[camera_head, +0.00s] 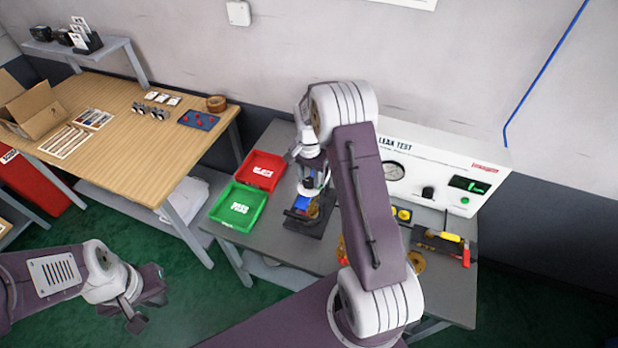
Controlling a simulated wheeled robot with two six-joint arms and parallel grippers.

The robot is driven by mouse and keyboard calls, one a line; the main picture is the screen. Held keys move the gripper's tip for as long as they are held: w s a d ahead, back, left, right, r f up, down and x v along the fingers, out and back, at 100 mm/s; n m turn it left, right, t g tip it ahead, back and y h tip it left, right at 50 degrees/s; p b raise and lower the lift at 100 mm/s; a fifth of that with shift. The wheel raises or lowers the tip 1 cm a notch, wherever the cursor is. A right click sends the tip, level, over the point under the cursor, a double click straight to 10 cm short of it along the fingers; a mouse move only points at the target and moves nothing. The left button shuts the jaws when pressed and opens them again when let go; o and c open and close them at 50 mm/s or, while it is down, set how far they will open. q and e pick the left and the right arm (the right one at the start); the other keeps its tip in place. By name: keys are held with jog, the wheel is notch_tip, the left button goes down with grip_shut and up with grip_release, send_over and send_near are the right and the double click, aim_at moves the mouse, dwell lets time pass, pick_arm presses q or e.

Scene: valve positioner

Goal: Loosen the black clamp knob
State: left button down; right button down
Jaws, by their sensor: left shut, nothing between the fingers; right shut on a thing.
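The clamp fixture (318,224) is a dark base on the grey bench, with a blue piece (301,203) and a brass-coloured part (313,210) on it. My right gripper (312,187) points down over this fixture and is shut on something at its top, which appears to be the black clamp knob. The knob itself is hidden by the gripper, so I cannot make out its shape. My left gripper (147,310) is shut and empty, low at the left above the green floor, away from the bench.
A red tray (262,170) and a green tray (238,207) stand left of the fixture. The leak test box (440,165) stands behind at the right. A dark holder (430,240) with coloured-handled tools lies at the bench's right. My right arm hides the bench middle.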

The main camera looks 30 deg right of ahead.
aim_at(309, 181)
jog(key=n, duration=0.7)
jog(key=shift+w, duration=0.1)
jog(key=n, duration=0.4)
jog(key=shift+r+n+p, duration=0.1)
jog(key=shift+n+p, duration=0.2)
jog(key=shift+n, duration=1.7)
jog(key=c, duration=0.9)
grip_release()
notch_tip(309, 181, up, 9)
jog(key=shift+b, duration=0.95)
